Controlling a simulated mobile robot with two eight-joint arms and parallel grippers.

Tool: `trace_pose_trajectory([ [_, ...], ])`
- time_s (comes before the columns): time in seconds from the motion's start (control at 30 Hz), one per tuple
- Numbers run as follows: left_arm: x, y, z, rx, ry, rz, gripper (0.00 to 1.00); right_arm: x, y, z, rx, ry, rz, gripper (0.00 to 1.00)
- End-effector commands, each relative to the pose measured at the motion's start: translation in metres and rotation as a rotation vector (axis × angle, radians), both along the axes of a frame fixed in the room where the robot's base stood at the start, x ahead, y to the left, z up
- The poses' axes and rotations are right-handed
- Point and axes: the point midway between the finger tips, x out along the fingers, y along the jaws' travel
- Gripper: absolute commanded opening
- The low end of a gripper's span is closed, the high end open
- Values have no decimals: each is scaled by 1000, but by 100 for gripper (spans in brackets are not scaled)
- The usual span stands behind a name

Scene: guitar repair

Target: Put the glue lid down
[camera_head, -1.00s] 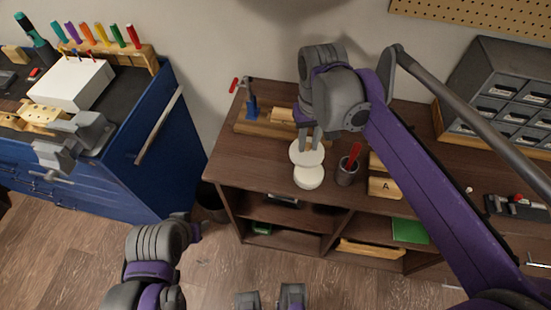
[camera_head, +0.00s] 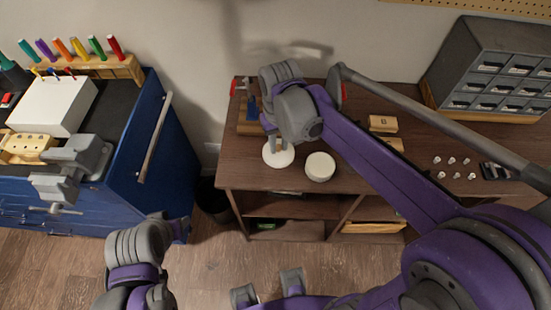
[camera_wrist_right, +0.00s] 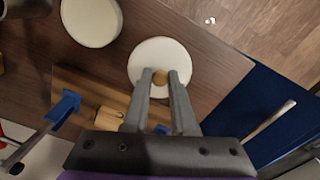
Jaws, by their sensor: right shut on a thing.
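My right gripper (camera_head: 279,143) is shut on the wooden knob (camera_wrist_right: 161,77) of the glue lid, a round white disc (camera_head: 278,157). The lid also shows in the wrist view (camera_wrist_right: 160,56). It is level above the left part of the brown workbench top (camera_head: 245,170); I cannot tell whether it touches the wood. The white round glue pot (camera_head: 320,168) stands just right of the lid, apart from it; it shows at the upper left of the wrist view (camera_wrist_right: 92,20). My left gripper (camera_head: 183,229) is low at the left, its fingers not clear.
A wooden piece with a blue clamp (camera_wrist_right: 62,108) lies behind the lid. A grey drawer cabinet (camera_head: 495,75) stands at the back right. A blue tool cabinet (camera_head: 140,150) is left of the bench, across a gap. The bench front edge near the lid is clear.

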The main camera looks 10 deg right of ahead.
Motion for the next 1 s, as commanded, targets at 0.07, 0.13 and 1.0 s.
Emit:
trace_pose_trajectory([
  [0.07,-1,0,-2,0,1,0,50,0,0,-15,0,0,0,0],
  [0.13,-1,0,-3,0,2,0,50,0,0,-23,0,0,0,0],
  [1.0,-3,0,-10,0,6,0,50,0,0,-72,0,0,0,37],
])
